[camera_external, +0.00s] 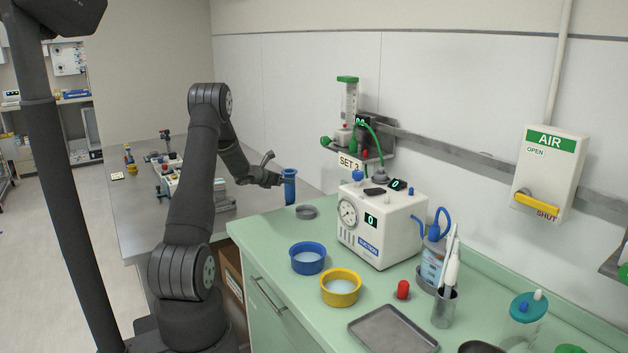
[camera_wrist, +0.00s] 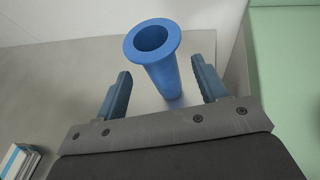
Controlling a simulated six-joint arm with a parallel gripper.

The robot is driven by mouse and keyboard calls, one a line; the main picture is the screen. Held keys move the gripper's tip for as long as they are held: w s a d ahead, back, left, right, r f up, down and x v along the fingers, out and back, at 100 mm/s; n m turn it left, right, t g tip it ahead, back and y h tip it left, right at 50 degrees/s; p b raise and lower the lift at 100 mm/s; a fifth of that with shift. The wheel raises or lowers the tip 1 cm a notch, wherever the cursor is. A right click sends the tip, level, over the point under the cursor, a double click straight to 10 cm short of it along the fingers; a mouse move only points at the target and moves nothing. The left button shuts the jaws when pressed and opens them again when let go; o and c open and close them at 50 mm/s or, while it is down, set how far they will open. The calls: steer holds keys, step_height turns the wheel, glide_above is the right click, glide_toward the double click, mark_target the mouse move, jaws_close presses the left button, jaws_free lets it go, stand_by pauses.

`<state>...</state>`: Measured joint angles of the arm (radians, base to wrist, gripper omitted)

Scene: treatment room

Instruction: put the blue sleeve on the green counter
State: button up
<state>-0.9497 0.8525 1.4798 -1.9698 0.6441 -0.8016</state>
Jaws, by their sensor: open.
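The blue sleeve (camera_external: 290,188) is an upright tube with a wide flange at its top, at the corner where the steel table meets the green counter (camera_external: 258,232). In the wrist view the sleeve (camera_wrist: 165,82) stands between the two fingers of my gripper (camera_wrist: 162,68), over the grey table surface, with a gap on each side. My gripper (camera_external: 281,181) is open around the sleeve. The sleeve's lower end is partly hidden in the wrist view, and I cannot tell exactly what it rests on. The green counter (camera_wrist: 287,70) lies to the right in the wrist view.
On the counter are a grey dish (camera_external: 306,212), a blue bowl (camera_external: 307,257), a yellow bowl (camera_external: 341,288), a white gauge unit (camera_external: 383,228), a red cap (camera_external: 403,289) and a steel tray (camera_external: 393,331). The steel table (camera_external: 130,215) holds assorted equipment. The counter's front-left is clear.

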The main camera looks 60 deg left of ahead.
mark_target(290, 187)
steer(key=shift+x, duration=2.8)
steer(key=c, duration=1.2)
steer(key=shift+o, duration=0.2)
steer(key=shift+r, duration=0.1)
